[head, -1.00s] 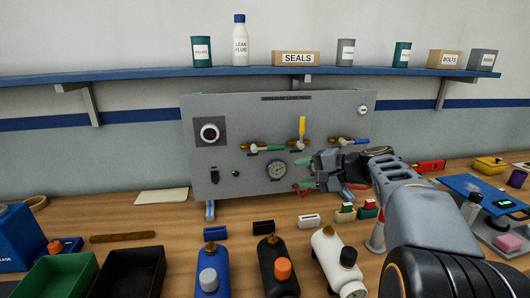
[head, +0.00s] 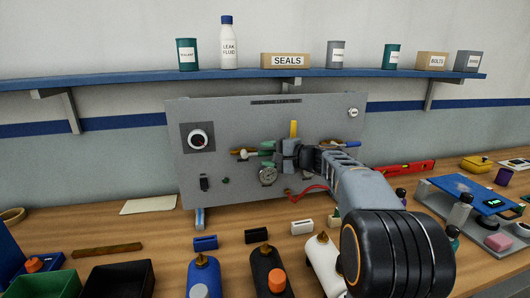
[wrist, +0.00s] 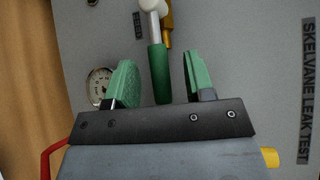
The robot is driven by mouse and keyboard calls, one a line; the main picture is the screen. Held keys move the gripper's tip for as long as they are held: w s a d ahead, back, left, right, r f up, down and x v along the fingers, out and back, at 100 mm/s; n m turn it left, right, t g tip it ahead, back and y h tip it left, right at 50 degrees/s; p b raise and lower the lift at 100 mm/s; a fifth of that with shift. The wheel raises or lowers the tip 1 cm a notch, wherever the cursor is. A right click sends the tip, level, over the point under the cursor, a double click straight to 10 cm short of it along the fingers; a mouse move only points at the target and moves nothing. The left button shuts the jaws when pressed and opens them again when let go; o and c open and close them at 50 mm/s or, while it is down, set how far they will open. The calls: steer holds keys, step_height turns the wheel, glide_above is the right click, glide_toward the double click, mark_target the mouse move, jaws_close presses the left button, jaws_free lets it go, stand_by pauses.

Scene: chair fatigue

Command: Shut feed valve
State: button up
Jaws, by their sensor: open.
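The grey test panel (head: 225,115) stands on the bench with several valves. In the wrist view, the green-handled valve (wrist: 158,75) has its handle between my two green fingertips, with gaps on both sides. My gripper (wrist: 160,82) is open and holds nothing; the head view shows it in front of the panel (head: 270,155). The valve's brass and white body (head: 240,153) shows left of my gripper, while the handle is largely hidden there.
A yellow handle (head: 294,128) stands upright just above my gripper, and a blue handle (head: 352,143) is to its right. A gauge (head: 267,176) sits below. A red lever or hose (head: 310,190) lies lower right. Bottles (head: 268,275) stand on the bench in front.

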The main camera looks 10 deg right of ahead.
steer(key=shift+x, duration=0.8)
steer(key=shift+c, duration=0.4)
jaws_close()
